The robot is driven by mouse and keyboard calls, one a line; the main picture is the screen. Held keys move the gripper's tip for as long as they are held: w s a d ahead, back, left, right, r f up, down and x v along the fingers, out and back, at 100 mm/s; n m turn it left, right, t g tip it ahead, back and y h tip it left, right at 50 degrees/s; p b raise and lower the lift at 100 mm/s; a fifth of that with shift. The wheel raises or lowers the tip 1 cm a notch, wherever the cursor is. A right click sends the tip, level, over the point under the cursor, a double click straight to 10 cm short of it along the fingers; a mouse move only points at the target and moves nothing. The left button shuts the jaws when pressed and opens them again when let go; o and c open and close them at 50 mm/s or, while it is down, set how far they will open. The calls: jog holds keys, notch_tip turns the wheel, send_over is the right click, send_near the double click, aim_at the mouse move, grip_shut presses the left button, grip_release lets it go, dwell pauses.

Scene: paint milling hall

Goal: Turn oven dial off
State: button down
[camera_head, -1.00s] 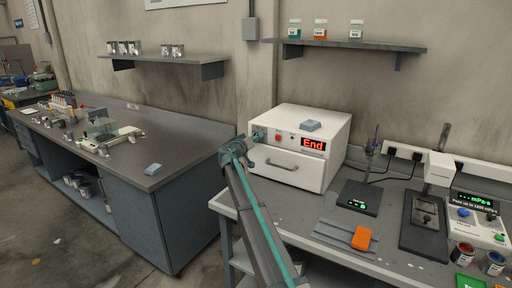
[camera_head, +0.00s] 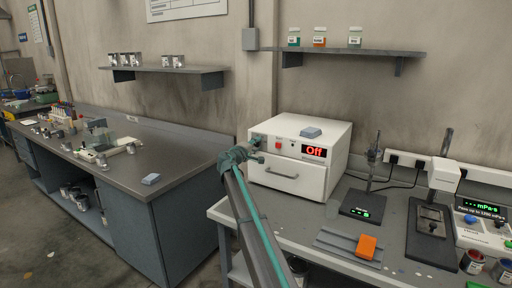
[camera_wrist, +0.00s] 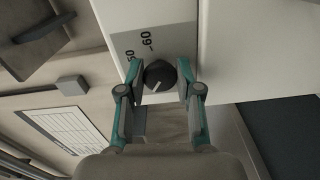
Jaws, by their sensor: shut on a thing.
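The white oven (camera_head: 288,178) stands on the right bench, and its red display (camera_head: 314,151) reads "Off". In the wrist view the black dial (camera_wrist: 159,76) with a pale pointer line sits on a grey panel marked with numbers. My gripper (camera_wrist: 162,86) is shut on the dial, one teal-and-grey finger on each side.
A red button (camera_head: 278,145) and a door handle (camera_head: 282,171) are on the oven front. A small grey-blue block (camera_head: 311,132) lies on top. A scale (camera_head: 362,205) and an orange block (camera_head: 366,247) are to the right.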

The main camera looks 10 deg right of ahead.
jog(key=n, duration=0.4)
jog(key=shift+p, duration=0.35)
dwell(0.3)
jog(key=c, duration=0.8)
grip_release()
